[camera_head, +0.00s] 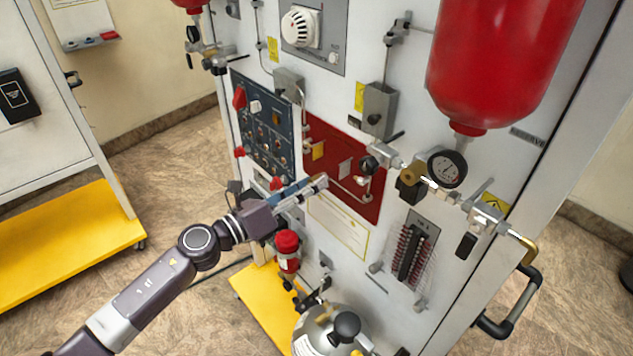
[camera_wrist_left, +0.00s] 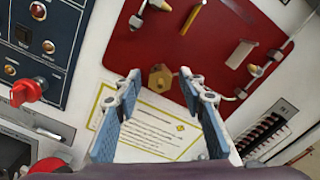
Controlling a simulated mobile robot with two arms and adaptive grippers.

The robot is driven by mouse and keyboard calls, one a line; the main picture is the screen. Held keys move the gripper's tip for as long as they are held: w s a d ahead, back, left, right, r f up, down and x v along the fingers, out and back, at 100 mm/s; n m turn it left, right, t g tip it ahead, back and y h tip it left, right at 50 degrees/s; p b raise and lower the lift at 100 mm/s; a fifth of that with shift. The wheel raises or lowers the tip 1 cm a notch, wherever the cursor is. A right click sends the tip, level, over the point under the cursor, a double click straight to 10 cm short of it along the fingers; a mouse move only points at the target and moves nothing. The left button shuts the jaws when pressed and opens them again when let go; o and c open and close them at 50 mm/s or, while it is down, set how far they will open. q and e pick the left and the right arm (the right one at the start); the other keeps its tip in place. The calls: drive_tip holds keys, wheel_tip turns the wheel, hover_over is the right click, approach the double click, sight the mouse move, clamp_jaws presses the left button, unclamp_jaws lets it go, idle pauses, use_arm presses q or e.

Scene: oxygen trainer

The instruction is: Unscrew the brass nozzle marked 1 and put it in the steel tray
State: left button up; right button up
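A brass hexagonal piece (camera_wrist_left: 158,78) shows at the lower edge of the red panel in the left wrist view, seen end-on between and beyond my fingertips. It looks like the nozzle, but no mark 1 is readable. My left gripper (camera_head: 318,184) is open, its two blue-padded fingers apart and empty, pointing at the panel. Whether the fingers reach around the brass piece cannot be told. In the head view that piece cannot be made out near the gripper. No steel tray can be picked out. My right gripper is out of view.
The red panel (camera_head: 345,150) carries pipes and fittings. A blue control panel (camera_head: 262,125) with red knobs is left of it. A gauge (camera_head: 447,168) and valves sit right, below a red cylinder (camera_head: 500,60). A red-capped bottle (camera_head: 287,250) and a yellow platform (camera_head: 262,300) are below.

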use_arm(q)
clamp_jaws()
drive_tip(key=shift+r+n+p, duration=0.2)
drive_tip(key=shift+n+p, duration=0.65)
drive_tip(key=shift+n, duration=0.65)
drive_tip(key=shift+f, duration=0.25)
